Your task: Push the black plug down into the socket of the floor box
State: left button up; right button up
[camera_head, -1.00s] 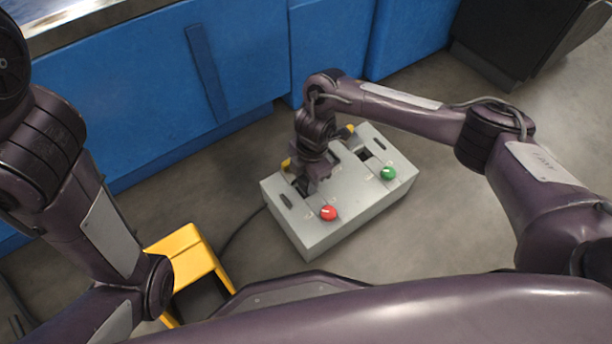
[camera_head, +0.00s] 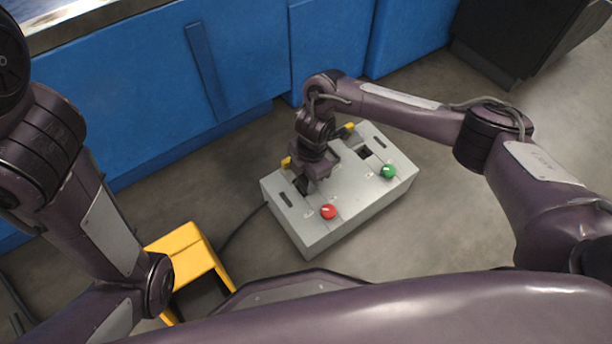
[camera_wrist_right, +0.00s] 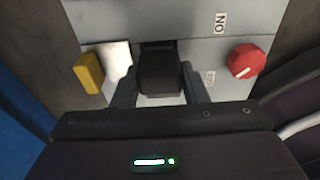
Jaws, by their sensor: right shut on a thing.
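The grey floor box (camera_head: 335,220) stands on the floor in the middle of the head view. My right gripper (camera_head: 306,184) points down over the left part of its top. In the right wrist view my right gripper (camera_wrist_right: 160,95) has a finger on each side of the black plug (camera_wrist_right: 159,72) and is shut on it. The plug is over a dark opening in the top face, the socket (camera_wrist_right: 158,46). The gripper hides most of the socket, so how deep the plug sits cannot be told. My left gripper is out of view.
A red knob (camera_head: 328,212) and a green knob (camera_head: 388,171) are on the box top. The red knob (camera_wrist_right: 247,61) and a yellow block (camera_wrist_right: 89,72) flank the gripper. A yellow stand (camera_head: 190,255) is left of the box. Blue cabinets (camera_head: 150,100) stand behind.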

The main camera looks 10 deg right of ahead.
jog(key=shift+f, duration=0.1)
jog(key=o, duration=1.2)
jog(key=shift+c, duration=0.2)
